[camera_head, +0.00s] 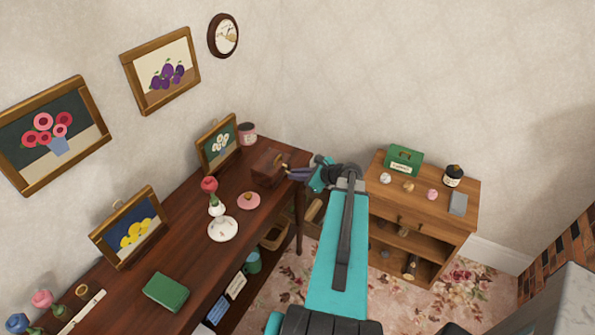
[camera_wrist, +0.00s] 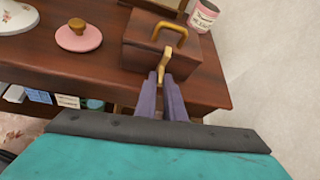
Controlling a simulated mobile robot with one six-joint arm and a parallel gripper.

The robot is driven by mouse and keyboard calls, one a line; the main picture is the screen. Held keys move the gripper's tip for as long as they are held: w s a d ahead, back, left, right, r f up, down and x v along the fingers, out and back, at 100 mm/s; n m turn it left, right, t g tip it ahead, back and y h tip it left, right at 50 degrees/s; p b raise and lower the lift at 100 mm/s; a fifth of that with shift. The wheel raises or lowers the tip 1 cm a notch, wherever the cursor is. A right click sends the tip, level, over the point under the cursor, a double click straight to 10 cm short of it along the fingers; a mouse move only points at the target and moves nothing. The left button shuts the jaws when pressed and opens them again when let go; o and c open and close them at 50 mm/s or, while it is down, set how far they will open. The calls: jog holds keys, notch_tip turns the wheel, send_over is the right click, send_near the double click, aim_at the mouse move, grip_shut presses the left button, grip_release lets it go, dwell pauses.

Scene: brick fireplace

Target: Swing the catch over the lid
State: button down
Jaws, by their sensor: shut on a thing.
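A small brown wooden box (camera_head: 266,166) stands on the dark wooden table near its far right corner. In the wrist view the box (camera_wrist: 140,56) has its lid (camera_wrist: 150,38) closed, with a brass handle (camera_wrist: 170,31) on top. A brass catch (camera_wrist: 163,64) shows at the front of the box, between my fingertips. My gripper (camera_wrist: 165,82) is shut on the catch, its two purple-grey fingers pointing at the box front. In the head view my gripper (camera_head: 292,174) reaches the box from the right. The catch's pivot is hard to make out.
A pink lid with a wooden knob (camera_wrist: 79,36) lies left of the box. A pink jar (camera_wrist: 204,17) stands behind it, and a framed flower picture (camera_head: 218,143) leans nearby. A low wooden cabinet (camera_head: 455,220) stands right of my arm.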

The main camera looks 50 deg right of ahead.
jog(key=shift+w+r+g+p, duration=0.25)
jog(key=shift+r+g+p, duration=0.55)
jog(key=shift+p, duration=0.65)
jog(key=shift+f, duration=0.2)
jog(key=c, duration=1.8)
grip_release()
jog(key=shift+c, duration=0.2)
jog(key=shift+s+r, duration=0.1)
jog(key=a+b+v, duration=0.1)
jog(key=b+v, duration=0.2)
jog(key=v, duration=1)
jog(key=shift+d+r+b, duration=0.35)
jog(key=shift+r, duration=0.05)
